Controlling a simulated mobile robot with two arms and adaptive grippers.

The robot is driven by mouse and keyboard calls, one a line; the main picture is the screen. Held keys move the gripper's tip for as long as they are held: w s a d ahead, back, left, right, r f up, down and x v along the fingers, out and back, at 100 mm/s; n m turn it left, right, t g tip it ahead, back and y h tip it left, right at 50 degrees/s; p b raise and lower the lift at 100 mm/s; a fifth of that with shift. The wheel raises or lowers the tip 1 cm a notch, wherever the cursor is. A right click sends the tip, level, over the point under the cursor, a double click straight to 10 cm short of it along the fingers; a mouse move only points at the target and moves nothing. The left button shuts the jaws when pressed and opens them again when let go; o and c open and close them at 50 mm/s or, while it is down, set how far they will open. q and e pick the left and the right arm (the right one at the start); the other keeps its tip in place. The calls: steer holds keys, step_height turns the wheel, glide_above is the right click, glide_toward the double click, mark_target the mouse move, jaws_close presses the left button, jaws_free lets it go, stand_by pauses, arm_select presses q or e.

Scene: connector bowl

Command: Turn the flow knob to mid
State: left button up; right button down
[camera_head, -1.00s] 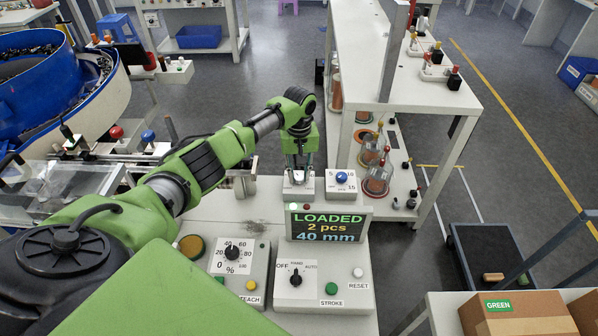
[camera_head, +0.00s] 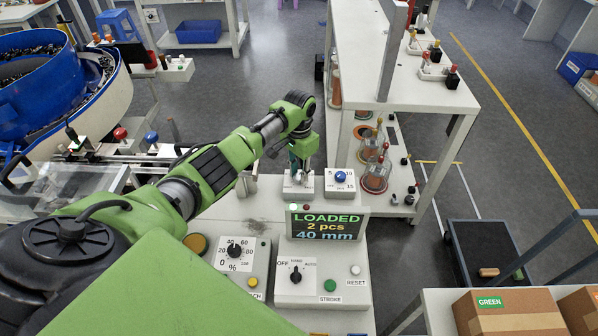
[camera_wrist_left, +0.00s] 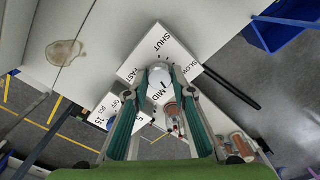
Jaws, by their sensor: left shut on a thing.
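The flow knob (camera_wrist_left: 160,76) is a pale round knob on a white box (camera_wrist_left: 140,64) marked SHUT, FAST, MID and SLOW in the left wrist view. My left gripper (camera_wrist_left: 161,70) points down at the box, with its two fingers shut on opposite sides of the knob. In the head view the left gripper (camera_head: 298,177) stands over the small white box (camera_head: 298,191) behind the display, and its fingers hide the knob. The knob's pointer setting is too small to tell. My right gripper is not in view.
A box with a blue knob (camera_head: 341,176) stands close to the right of the gripper. The display (camera_head: 327,223) reads LOADED, 2 pcs, 40 mm. In front are a percent dial (camera_head: 235,251) and a mode selector (camera_head: 296,275). The blue bowl feeder (camera_head: 50,85) is at left.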

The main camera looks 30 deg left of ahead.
mark_target(299, 176)
arm_select(q)
steer(key=m, duration=0.5)
steer(key=shift+m, duration=0.4)
stand_by(0.3)
steer(key=o, duration=1.1)
step_height(299, 176, up, 12)
